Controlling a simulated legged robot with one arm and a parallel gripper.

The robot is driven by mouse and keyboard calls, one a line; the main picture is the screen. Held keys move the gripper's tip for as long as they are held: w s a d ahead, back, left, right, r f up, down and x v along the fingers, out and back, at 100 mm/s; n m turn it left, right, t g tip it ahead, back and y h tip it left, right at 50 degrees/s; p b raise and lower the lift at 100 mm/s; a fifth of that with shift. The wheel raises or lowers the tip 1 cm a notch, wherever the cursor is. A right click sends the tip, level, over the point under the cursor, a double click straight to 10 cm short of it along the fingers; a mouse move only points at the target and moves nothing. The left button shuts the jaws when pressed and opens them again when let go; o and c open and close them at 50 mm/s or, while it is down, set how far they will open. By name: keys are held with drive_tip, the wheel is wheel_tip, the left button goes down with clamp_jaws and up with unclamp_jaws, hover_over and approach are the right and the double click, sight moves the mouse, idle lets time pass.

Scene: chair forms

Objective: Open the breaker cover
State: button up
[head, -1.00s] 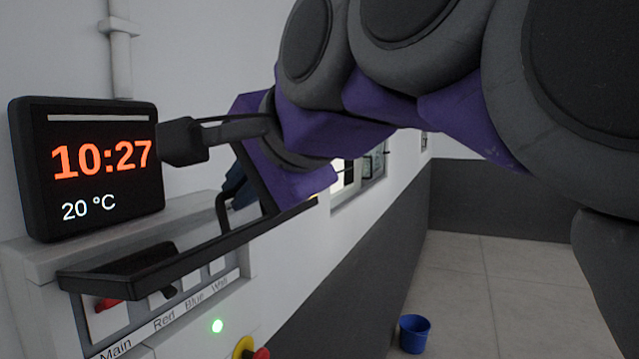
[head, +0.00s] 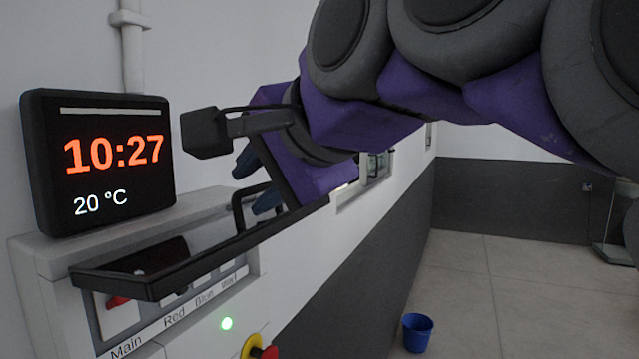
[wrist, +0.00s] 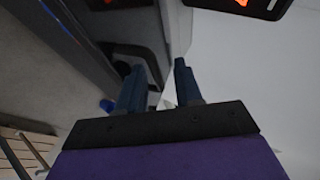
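The breaker cover (head: 165,268) is a dark see-through panel with a black frame. It is swung up and sticks out roughly level above the row of breaker switches on the white box (head: 40,262). Its black handle (head: 238,212) is at the right, outer side. My gripper (head: 256,180) has blue fingers and is beside the handle; one finger is above the other in the head view. In the wrist view the two fingers (wrist: 160,92) are apart with nothing clearly held between them. Whether a finger touches the handle is not clear.
A black clock display (head: 105,160) stands on the box, left of my gripper. A blue bucket (head: 417,332) stands on open floor at right.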

drive_tip(key=p+v, duration=0.1)
drive_tip(key=v, duration=1.5)
drive_tip(key=shift+s, duration=0.3)
drive_tip(key=shift+r, duration=0.1)
idle(0.3)
